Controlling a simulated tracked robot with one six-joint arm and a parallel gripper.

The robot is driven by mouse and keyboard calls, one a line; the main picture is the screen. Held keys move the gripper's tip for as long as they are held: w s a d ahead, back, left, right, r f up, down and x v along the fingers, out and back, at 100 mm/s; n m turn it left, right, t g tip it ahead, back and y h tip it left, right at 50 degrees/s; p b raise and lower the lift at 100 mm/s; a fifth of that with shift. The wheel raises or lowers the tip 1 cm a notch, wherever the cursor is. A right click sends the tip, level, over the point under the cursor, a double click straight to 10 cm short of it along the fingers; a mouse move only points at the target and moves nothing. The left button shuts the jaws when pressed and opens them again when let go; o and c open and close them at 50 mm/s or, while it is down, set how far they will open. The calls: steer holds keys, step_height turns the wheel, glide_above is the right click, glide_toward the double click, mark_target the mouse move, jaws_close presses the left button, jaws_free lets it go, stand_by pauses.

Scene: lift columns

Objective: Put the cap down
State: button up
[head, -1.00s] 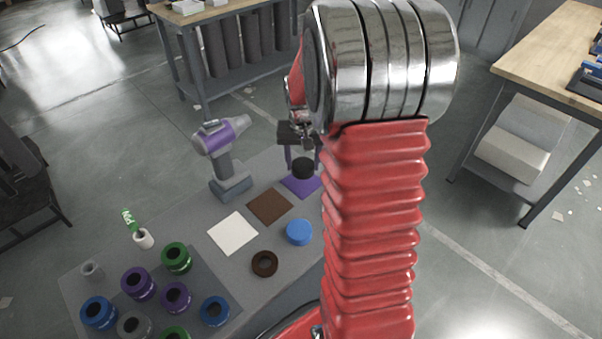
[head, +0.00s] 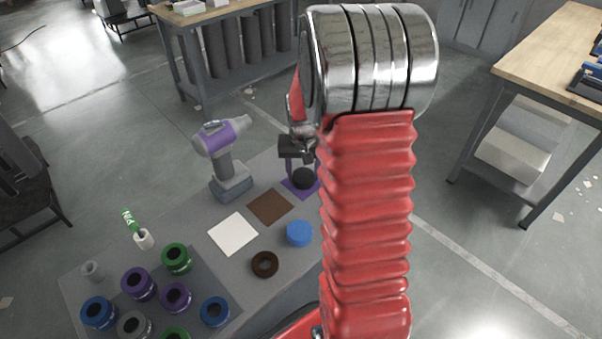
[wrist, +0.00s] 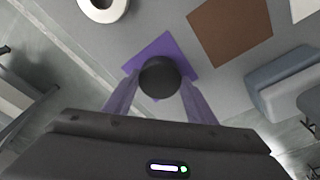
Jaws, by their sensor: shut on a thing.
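The cap (head: 303,179) is a short black cylinder between the fingers of my gripper (head: 302,169). In the wrist view the black cap (wrist: 159,77) shows as a dark disc between the two purplish fingertips (wrist: 160,86). My gripper is shut on it. Under it lies a purple square (head: 291,187), which also shows around the cap in the wrist view (wrist: 146,60). The cap is low over the square; I cannot tell whether it touches. My red arm hides the right side of this spot in the head view.
A brown square (head: 270,207) and a white square (head: 233,233) lie alongside. A purple-grey drill (head: 228,160) stands close behind. A white ring (wrist: 103,6) shows in the wrist view.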

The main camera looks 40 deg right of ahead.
mark_target(303, 180)
steer(key=o, duration=1.2)
steer(key=shift+f, duration=0.1)
steer(key=r, duration=0.4)
steer(key=s+r, duration=0.1)
steer(key=r, duration=0.3)
steer(key=a+r, duration=0.1)
steer(key=r, duration=0.3)
steer(key=shift+s, duration=0.2)
